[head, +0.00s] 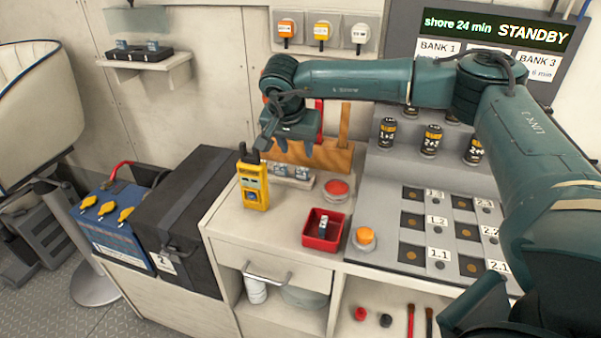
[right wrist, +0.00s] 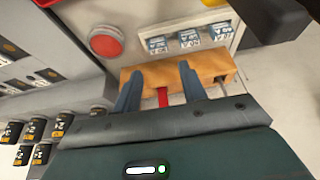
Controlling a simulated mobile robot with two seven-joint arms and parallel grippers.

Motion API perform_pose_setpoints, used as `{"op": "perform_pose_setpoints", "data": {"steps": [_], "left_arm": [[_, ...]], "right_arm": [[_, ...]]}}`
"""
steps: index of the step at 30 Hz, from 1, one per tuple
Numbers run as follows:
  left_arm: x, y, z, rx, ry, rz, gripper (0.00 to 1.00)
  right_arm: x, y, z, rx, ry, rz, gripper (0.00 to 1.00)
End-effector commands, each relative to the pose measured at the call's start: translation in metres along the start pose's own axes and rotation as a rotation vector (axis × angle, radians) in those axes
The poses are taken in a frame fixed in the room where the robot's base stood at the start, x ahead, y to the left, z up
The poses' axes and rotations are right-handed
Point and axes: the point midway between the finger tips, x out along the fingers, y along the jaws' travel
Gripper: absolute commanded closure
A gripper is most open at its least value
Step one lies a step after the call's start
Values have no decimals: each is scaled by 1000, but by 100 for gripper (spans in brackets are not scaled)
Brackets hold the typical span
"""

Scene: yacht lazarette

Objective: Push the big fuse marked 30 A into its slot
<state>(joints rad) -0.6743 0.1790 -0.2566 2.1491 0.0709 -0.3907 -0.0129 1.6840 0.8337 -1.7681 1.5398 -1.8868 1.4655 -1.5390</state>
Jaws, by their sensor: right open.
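Several small blue fuses with pale labels show, but I cannot read which one is marked 30 A. Three blue fuses (right wrist: 189,40) sit in a row on a pale strip in the right wrist view; some show in the head view (head: 302,172). A small blue-and-white piece, perhaps a fuse (head: 323,224), is in the red tray (head: 308,238). Two more sit on a black block (head: 140,55) on the left wall shelf. My left gripper is out of view.
A yellow handheld device (head: 254,188) stands upright left of the tray. A red button (head: 337,189) and an orange button (head: 364,238) stand nearby. Labelled cells (head: 431,140) line the right-hand rack.

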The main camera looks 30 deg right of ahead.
Motion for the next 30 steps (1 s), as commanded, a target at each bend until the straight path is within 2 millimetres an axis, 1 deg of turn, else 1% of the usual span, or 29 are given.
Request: {"op": "perform_pose_setpoints", "data": {"steps": [1, 3, 6, 11, 19, 23, 29, 30], "left_arm": [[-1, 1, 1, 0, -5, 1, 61], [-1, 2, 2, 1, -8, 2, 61], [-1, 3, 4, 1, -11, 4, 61], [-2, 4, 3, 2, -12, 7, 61], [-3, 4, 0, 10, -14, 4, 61], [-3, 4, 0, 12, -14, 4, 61], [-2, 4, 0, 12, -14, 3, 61], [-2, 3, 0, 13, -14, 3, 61]], "right_arm": [[10, 1, 1, -2, -1, 3, 58], [20, 0, 1, -1, -2, 2, 58], [30, 0, 1, -2, -1, 1, 58], [40, 1, 0, -1, -1, 1, 58], [79, 3, 0, -1, -2, 0, 58], [86, 3, -1, -1, -1, -1, 58], [86, 3, 0, -1, -1, -2, 58], [86, 3, 0, -1, -1, -2, 61]]}}
